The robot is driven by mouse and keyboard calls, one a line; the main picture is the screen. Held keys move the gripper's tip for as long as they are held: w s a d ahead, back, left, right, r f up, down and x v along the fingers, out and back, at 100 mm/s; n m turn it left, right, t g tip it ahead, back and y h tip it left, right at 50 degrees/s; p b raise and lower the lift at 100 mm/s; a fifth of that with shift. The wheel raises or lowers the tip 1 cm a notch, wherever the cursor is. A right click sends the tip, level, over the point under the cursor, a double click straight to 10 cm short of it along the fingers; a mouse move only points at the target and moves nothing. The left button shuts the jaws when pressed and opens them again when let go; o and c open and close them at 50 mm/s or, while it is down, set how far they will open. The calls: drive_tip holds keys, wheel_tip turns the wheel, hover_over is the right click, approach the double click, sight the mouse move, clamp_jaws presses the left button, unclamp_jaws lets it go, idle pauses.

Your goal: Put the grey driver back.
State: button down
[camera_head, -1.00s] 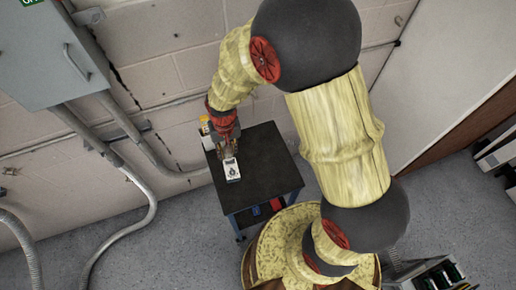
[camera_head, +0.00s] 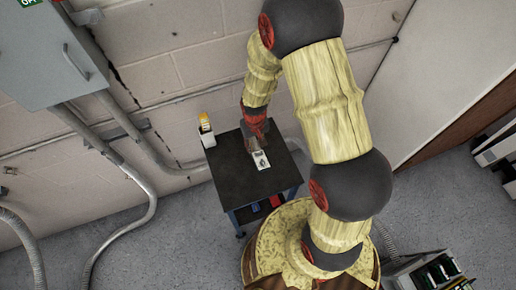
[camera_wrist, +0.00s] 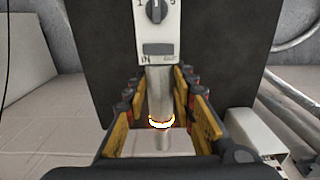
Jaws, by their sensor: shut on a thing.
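The grey driver (camera_wrist: 159,88) is in my gripper (camera_wrist: 160,100). In the wrist view its grey cylinder, with a glowing ring, runs between the yellow-padded fingers. Its pale end block has a dial and a dark switch marked IN and OUT. In the head view the driver (camera_head: 261,160) sticks out from my gripper (camera_head: 255,146) over the black-topped cart (camera_head: 262,186). I cannot tell its height above the cart. A white upright holder (camera_head: 209,139) with a yellow-topped item (camera_head: 205,122) stands at the cart's left back corner, left of my gripper.
The block wall (camera_head: 190,80) rises close behind the cart. A grey conduit (camera_head: 150,190) curves down left of it. The cart's front half is bare. A red thing (camera_head: 275,202) sits on its lower shelf.

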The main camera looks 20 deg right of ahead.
sight(258, 149)
drive_tip(key=shift+w+d+f, duration=0.1)
drive_tip(key=shift+d+f, duration=0.4)
drive_tip(key=shift+f, duration=0.05)
drive_tip(key=f, duration=0.3)
drive_tip(key=shift+w+d+f, duration=0.1)
drive_tip(key=shift+d+f, duration=0.1)
drive_tip(key=shift+f, duration=0.05)
drive_tip(key=c, duration=1.5)
unclamp_jaws()
